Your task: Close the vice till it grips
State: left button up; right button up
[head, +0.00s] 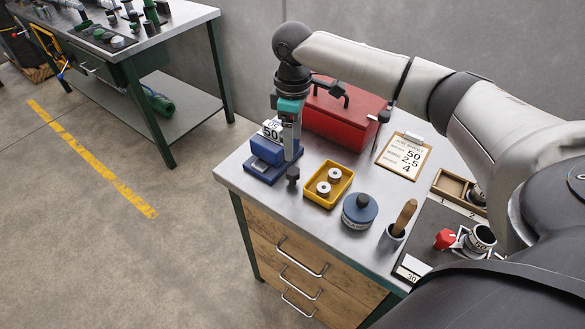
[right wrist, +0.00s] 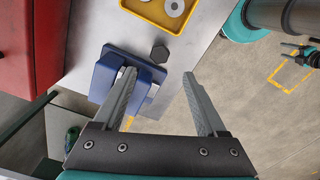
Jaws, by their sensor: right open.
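The blue vice (head: 264,171) sits at the table's left corner, partly hidden behind my right gripper. It also shows in the right wrist view (right wrist: 103,80), with light metal jaw faces between its blue blocks; I cannot tell how wide the gap is. A dark hexagonal knob (head: 292,174) stands beside the vice, and shows in the right wrist view (right wrist: 160,53) as well. My right gripper (head: 291,156) points down over the vice's right side. In the right wrist view its fingers (right wrist: 160,76) are spread, with nothing between them.
A red toolbox (head: 342,112) stands behind the vice. A yellow tray (head: 312,195) with metal rings, a blue round container (head: 360,211) and a grey cup (head: 391,238) with a wooden handle stand to the right. A card marked 50 (head: 271,130) is at the vice.

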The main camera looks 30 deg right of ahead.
aim_at(293, 171)
notch_tip(293, 171, down, 10)
jog(key=shift+r+b, duration=0.1)
jog(key=shift+b, duration=0.7)
grip_shut()
